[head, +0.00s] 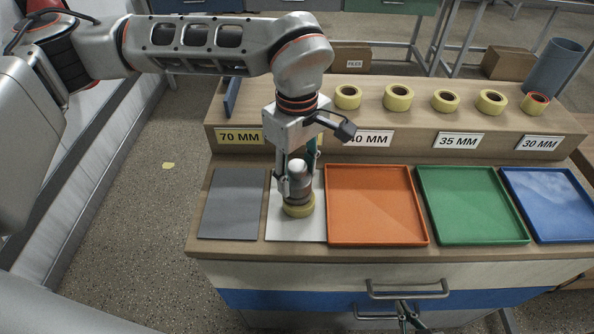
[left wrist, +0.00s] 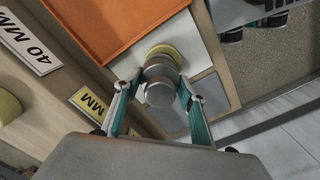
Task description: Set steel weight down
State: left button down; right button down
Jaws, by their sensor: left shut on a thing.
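The steel weight (head: 299,191) is a grey cylinder with a rounded top, upright between the fingers of my left gripper (head: 297,177). The gripper is shut on it from above. In the left wrist view the weight (left wrist: 160,82) shows between the two teal-backed fingers. A yellow tape roll (head: 299,210) is directly under the weight, on the white sheet (head: 283,228). I cannot tell whether the weight's base touches the roll. My right gripper (head: 404,316) shows only partly at the bottom edge, by the drawers; its jaw state is unclear.
A grey sheet (head: 232,205) lies to the left, and orange (head: 376,205), green (head: 470,205) and blue (head: 550,205) trays lie to the right. A raised shelf (head: 400,122) behind holds several yellow rolls and size labels. A drawer handle (head: 407,290) projects at the front.

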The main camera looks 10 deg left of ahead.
aim_at(297, 166)
pick_arm(q)
jog(key=shift+f, duration=0.25)
jog(key=c, duration=1.2)
grip_release()
jog(key=shift+c, duration=0.2)
notch_tip(297, 166, up, 13)
jog(key=shift+r, duration=0.1)
